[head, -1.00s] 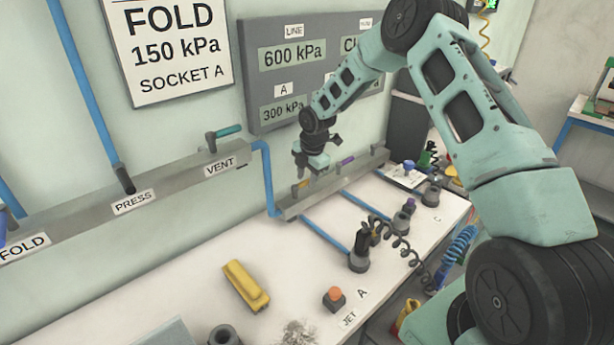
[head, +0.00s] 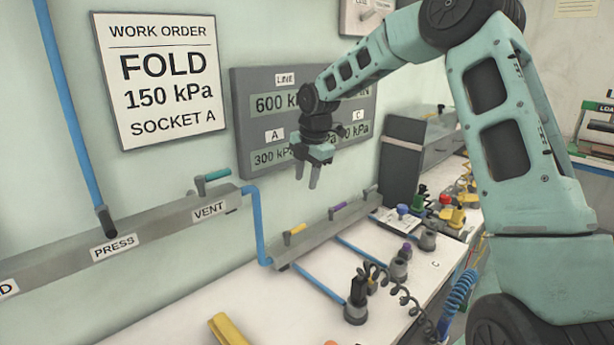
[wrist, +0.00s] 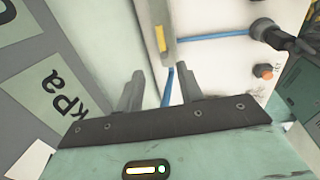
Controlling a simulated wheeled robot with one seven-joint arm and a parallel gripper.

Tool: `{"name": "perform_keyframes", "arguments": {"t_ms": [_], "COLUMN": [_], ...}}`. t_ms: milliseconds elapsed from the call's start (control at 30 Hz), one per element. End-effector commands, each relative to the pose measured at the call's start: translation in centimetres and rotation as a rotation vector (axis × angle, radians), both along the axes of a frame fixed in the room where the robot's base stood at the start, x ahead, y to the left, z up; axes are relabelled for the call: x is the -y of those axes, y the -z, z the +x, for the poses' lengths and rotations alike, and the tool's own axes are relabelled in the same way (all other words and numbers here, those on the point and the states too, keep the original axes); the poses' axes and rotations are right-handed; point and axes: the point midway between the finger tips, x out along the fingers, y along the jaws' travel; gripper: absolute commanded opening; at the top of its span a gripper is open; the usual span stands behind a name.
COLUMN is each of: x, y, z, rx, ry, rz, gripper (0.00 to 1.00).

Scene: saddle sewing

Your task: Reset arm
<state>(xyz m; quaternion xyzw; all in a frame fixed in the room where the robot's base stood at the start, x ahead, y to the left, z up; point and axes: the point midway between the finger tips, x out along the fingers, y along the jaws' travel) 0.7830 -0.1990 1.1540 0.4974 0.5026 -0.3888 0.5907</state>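My gripper (head: 307,175) hangs fingers-down in front of the grey pressure board (head: 243,130), above the valve manifold on the bench. In the wrist view its two fingers (wrist: 157,92) stand apart with nothing between them. The arm reaches in from the right. Below the gripper, the manifold (head: 325,232) carries a yellow lever (head: 295,230) and a purple lever (head: 338,209). The yellow lever also shows in the wrist view (wrist: 161,40), beyond the fingers.
A blue pipe (head: 259,225) runs from the upper wall rail to the manifold. Black sockets and a hose (head: 356,300) stand on the white bench (head: 235,300). A yellow tool (head: 228,330) lies at the front. The air around my gripper is clear.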

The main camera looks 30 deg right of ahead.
Motion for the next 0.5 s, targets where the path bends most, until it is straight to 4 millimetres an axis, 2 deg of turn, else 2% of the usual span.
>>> {"name": "perform_keyframes", "arguments": {"t_ms": [133, 500], "x": [0.01, 0.01], "y": [-0.82, -0.88], "z": [-0.13, -0.16], "rx": [0.002, 0.001], "ry": [-0.001, -0.001], "rz": [-0.001, 0.0], "gripper": [0.37, 0.37]}}
